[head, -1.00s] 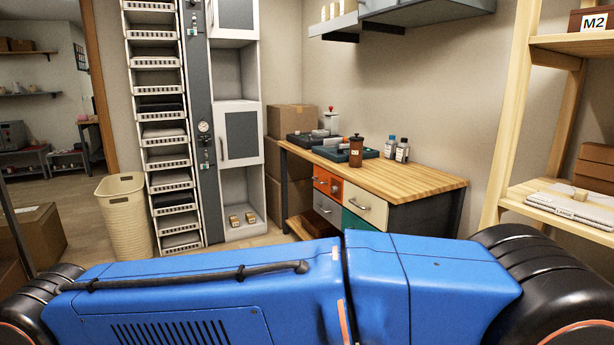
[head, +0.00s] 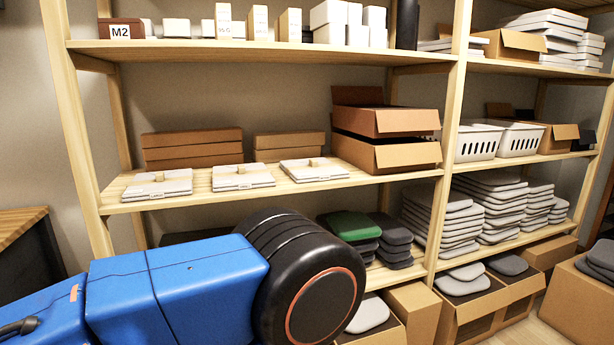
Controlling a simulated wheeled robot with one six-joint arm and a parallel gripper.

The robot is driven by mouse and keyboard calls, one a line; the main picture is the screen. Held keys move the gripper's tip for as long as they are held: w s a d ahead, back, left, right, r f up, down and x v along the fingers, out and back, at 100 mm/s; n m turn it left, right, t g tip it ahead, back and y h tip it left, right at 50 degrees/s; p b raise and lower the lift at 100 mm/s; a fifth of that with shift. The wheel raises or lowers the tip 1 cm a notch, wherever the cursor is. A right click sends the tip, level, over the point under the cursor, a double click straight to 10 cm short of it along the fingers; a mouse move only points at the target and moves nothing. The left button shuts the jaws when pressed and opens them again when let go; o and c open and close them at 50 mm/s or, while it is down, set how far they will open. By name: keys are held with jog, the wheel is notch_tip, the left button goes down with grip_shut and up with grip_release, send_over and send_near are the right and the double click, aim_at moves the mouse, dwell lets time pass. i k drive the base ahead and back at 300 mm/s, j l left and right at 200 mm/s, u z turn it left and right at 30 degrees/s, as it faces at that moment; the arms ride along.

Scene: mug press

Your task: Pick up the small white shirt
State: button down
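Three flat white folded bundles, which look like shirts, lie in a row on the middle shelf (head: 115,206). They are the left bundle (head: 145,190), the middle bundle (head: 232,182) and the right bundle (head: 318,173). Each has a small tan piece on top and a small tag at its front edge. The tags are too small to read, so I cannot tell which is the small shirt. My blue arm crosses the lower left in front of the shelving. My gripper is not in view.
Brown flat boxes (head: 192,150) stand behind the bundles. Open cardboard boxes (head: 400,155) sit to their right, then white baskets (head: 478,143). Grey folded stacks (head: 440,215) and a green folded item (head: 349,225) lie below. A wooden upright (head: 75,130) bounds the shelf at left.

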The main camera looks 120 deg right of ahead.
aim_at(237, 178)
jog(key=z, duration=3.65)
jog(key=k+j, duration=0.1)
jog(key=j+z, duration=0.05)
